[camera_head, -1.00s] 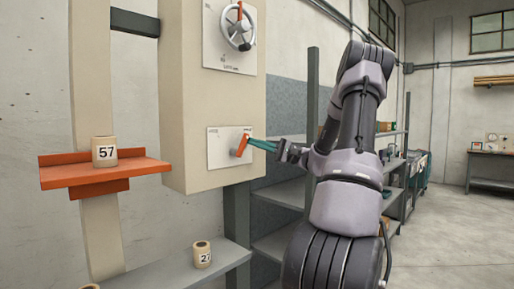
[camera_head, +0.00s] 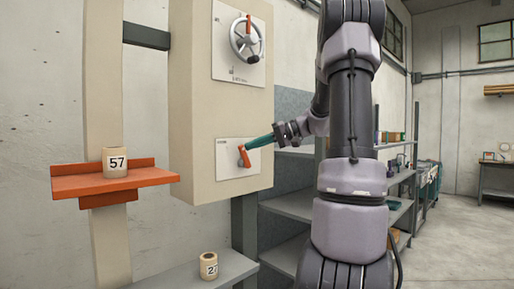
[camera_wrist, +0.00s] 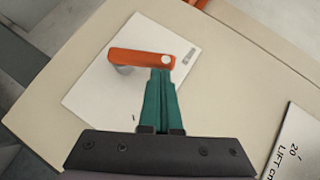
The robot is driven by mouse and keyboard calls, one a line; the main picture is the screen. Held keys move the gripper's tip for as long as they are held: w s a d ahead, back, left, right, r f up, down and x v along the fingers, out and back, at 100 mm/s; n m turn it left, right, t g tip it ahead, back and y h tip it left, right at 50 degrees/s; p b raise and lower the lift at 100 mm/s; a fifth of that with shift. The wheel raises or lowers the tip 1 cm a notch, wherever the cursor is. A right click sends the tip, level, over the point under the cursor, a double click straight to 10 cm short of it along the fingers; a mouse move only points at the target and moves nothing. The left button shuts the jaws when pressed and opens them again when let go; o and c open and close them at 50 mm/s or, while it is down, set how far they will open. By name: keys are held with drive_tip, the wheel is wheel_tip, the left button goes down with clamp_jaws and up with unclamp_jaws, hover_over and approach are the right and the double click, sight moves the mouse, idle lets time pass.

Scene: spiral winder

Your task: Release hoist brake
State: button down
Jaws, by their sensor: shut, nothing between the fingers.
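The orange brake lever (camera_head: 244,157) sits on a white plate (camera_head: 228,173) low on the front of the beige cabinet. In the wrist view the orange lever (camera_wrist: 135,57) lies across the white plate (camera_wrist: 85,97). My gripper (camera_head: 250,146) has teal fingers, closed together with nothing between them. Their tips are at the lever's upper part in the head view. In the wrist view my gripper (camera_wrist: 161,72) meets the lever end with the pale dot; whether it touches cannot be told.
Another marked block (camera_head: 208,266) stands on the grey ledge below. Grey shelving (camera_head: 290,204) is behind my arm.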

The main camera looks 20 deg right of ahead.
drive_tip(key=shift+s+a+n+h, duration=0.2)
drive_tip(key=shift+a+n+h, duration=0.3)
drive_tip(key=shift+h, duration=0.15)
drive_tip(key=shift+s+a+n+h, duration=0.15)
drive_tip(key=shift+a+n+h, duration=0.3)
drive_tip(key=shift+h, duration=0.2)
drive_tip(key=shift+a+f, duration=0.1)
